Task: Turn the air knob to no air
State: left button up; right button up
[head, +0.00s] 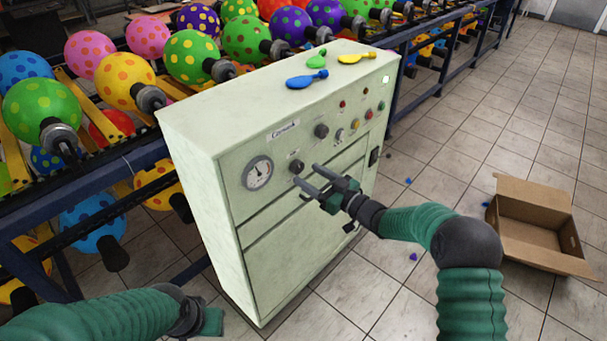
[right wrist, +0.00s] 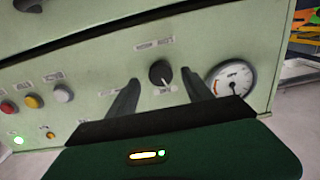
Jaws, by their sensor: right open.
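The pale green control cabinet (head: 290,200) stands in the middle of the head view. On its front a round white pressure gauge (head: 258,173) sits left of a small black knob (head: 297,166). My right gripper (head: 306,175) is open in front of this knob. In the right wrist view the black knob (right wrist: 160,73) shows between the two spread fingers (right wrist: 160,82), with no clear contact. Its light pointer mark points down and slightly right in that view. The labels are too blurred to read. Only the end of my left arm (head: 205,320) shows at the bottom left; its finger state is unclear.
A second black knob (head: 321,131) and several coloured buttons sit farther right on the panel. Blue (head: 307,79), green and yellow deflated balloons lie on the cabinet top. A rack of dotted balloons stands behind. An open cardboard box (head: 540,225) lies on the floor at right.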

aim_at(300, 170)
jog(key=shift+x, duration=1.6)
jog(key=shift+c, duration=0.3)
grip_shut()
